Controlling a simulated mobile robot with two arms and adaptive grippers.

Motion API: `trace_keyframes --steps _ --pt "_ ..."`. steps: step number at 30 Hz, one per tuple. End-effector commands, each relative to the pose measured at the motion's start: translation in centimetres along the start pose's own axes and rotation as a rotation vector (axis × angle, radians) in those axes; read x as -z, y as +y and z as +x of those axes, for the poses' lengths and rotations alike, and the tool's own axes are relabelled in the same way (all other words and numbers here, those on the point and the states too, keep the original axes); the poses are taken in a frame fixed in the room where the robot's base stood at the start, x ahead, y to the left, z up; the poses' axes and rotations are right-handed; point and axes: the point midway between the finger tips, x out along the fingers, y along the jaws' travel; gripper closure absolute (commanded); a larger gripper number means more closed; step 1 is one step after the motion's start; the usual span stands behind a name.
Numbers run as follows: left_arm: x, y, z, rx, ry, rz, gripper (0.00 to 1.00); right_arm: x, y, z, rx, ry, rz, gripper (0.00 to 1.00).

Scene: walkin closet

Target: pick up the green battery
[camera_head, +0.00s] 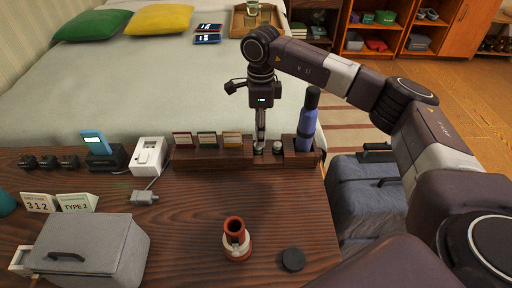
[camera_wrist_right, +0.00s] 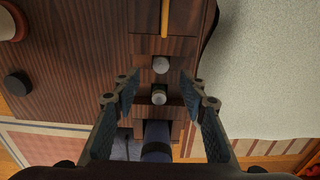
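Two small upright cylinders with pale metal tops stand in the dark wooden rack (camera_head: 210,160). The one nearer the blue bottle (camera_head: 306,128) looks dark green at its side and is probably the green battery (camera_head: 278,148); it also shows in the right wrist view (camera_wrist_right: 158,97). The other cylinder (camera_head: 259,148) stands on its left, and its top shows in the right wrist view (camera_wrist_right: 160,64). My right gripper (camera_wrist_right: 159,82) points down over the rack, open and empty, its fingers on either side of the cylinders' row and apart from them. My left gripper is out of view.
Small cards (camera_head: 207,139) stand in the rack left of the cylinders. A grey case (camera_head: 88,248), a red-brown tube on a base (camera_head: 236,240) and a black disc (camera_head: 292,260) are on the desk. A bed (camera_head: 130,85) lies behind.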

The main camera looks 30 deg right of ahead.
Motion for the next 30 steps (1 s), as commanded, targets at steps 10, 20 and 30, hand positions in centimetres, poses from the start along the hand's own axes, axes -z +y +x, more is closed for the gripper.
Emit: trace_keyframes --steps 10,20,30 --pt "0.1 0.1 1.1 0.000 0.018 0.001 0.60 -0.5 0.0 4.6 -0.002 0.000 0.000 0.61" --pt "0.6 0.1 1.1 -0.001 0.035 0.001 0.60 -0.6 -0.1 5.1 0.001 -0.002 0.000 0.65" --pt "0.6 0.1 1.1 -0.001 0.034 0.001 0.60 -0.6 -0.1 5.1 0.001 -0.002 0.000 1.00"
